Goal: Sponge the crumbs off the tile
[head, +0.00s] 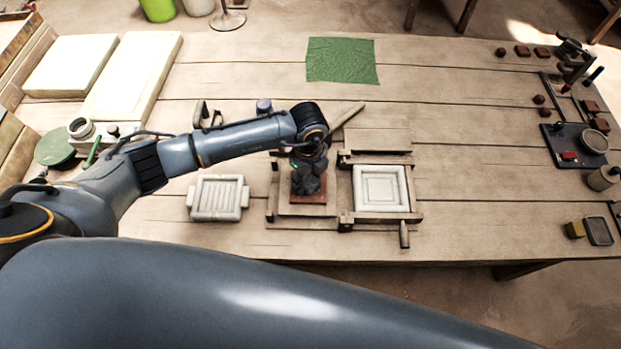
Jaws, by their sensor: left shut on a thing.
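A red-brown tile (318,198) lies on a wooden board (290,210) at the left part of the press, near the table's middle. My left gripper (308,184) points down over it and is shut, seemingly on the tile; its dark fingers hide much of the tile and the exact contact. Crumbs are too small to make out. My right gripper is not in view.
A white plaster mould (380,188) sits in the press's wooden frame (346,220), with a handle (404,235) in front. A ribbed white mould (218,197) lies left. A green cloth (342,60) lies at the back. The table between press and right-hand tools is clear.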

